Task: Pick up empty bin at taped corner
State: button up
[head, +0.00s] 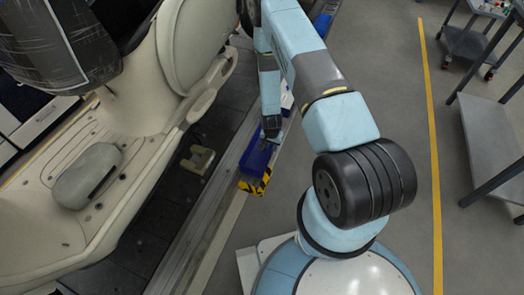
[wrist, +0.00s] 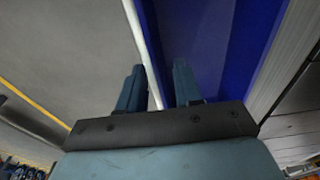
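The blue bin (head: 257,158) sits on the narrow rail beside the conveyor in the head view. Its near end has yellow-and-black striped tape (head: 256,186). The bin's blue inside (wrist: 205,35) fills the upper middle of the wrist view and looks empty. My gripper (head: 270,130) is over the bin's right edge, beyond the taped end. In the wrist view my gripper (wrist: 158,82) is open, one finger outside the bin's pale-edged wall and one on the inner side. A gap shows beside the wall; finger depth is unclear.
A large cream car body part (head: 120,165) stands on the dark slat conveyor at left. A small beige block (head: 197,159) lies on the slats. More blue (head: 323,20) shows farther along the rail. Grey floor with a yellow line (head: 432,130) is clear at right, before grey tables (head: 492,140).

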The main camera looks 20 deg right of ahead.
jog(key=shift+w+d+f, duration=0.15)
jog(key=shift+f, duration=1.7)
grip_shut()
